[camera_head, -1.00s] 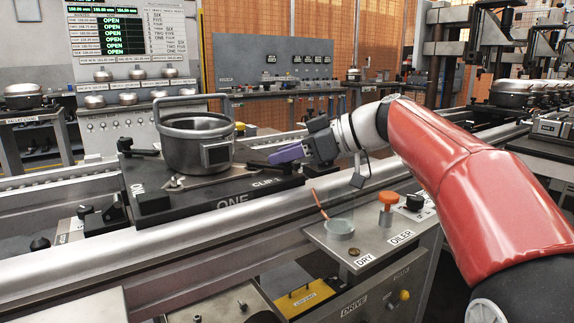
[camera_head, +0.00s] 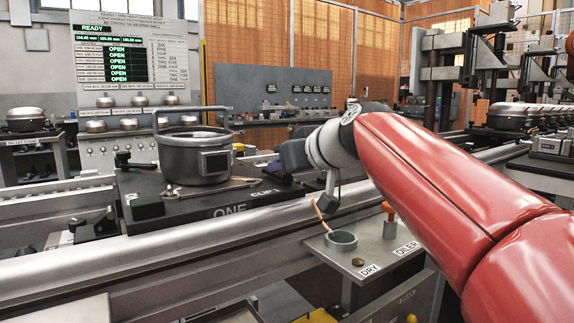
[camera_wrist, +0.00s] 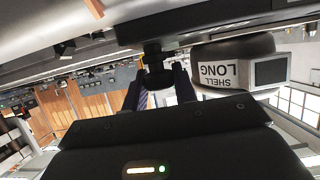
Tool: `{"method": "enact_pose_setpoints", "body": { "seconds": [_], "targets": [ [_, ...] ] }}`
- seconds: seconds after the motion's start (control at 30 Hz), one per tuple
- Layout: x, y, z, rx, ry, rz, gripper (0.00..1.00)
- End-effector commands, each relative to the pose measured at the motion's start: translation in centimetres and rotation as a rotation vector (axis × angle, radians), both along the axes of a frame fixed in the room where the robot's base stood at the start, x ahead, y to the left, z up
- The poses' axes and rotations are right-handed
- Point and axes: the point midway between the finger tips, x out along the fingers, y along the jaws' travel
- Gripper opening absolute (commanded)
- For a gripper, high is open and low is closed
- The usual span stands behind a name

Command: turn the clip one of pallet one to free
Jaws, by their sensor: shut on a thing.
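Pallet one (camera_head: 215,212) is a dark plate marked ONE and CLIP 1 on the rail, with a grey round shell (camera_head: 190,160) on it. In the wrist view the shell (camera_wrist: 216,75) carries an upside-down SHELL LONG label. Clip one (camera_wrist: 156,70) is a black knob-like part between the two fingers of my gripper (camera_wrist: 158,92), beside the shell. My gripper is shut on it. In the head view my gripper (camera_head: 272,172) is at the plate's right end; its fingertips and the clip are hard to make out there.
Another black clip (camera_head: 125,158) stands at the pallet's far left corner. In front of the rail, a ledge marked DRY and OILER holds a grey cup (camera_head: 341,240) with a copper-coloured stick, under my arm. A status board (camera_head: 125,55) reading READY and OPEN stands behind.

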Motion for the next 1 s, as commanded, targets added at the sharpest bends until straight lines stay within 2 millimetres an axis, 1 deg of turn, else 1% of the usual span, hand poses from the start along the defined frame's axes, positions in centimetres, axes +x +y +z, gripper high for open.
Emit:
{"method": "enact_pose_setpoints", "body": {
  "seconds": [0.47, 0.5, 0.67, 0.9, 1.0],
  "targets": [
    [-0.02, 0.04, -0.07, -0.001, 0.002, -0.016, 0.00],
    [-0.02, 0.04, -0.07, -0.001, 0.002, -0.016, 0.29],
    [-0.01, 0.03, -0.06, -0.001, 0.001, -0.016, 0.49],
    [-0.01, 0.02, -0.03, -0.001, 0.001, -0.016, 0.49],
    [-0.35, -0.21, 0.17, 0.000, 0.000, -0.017, 0.49]
  ]
}}
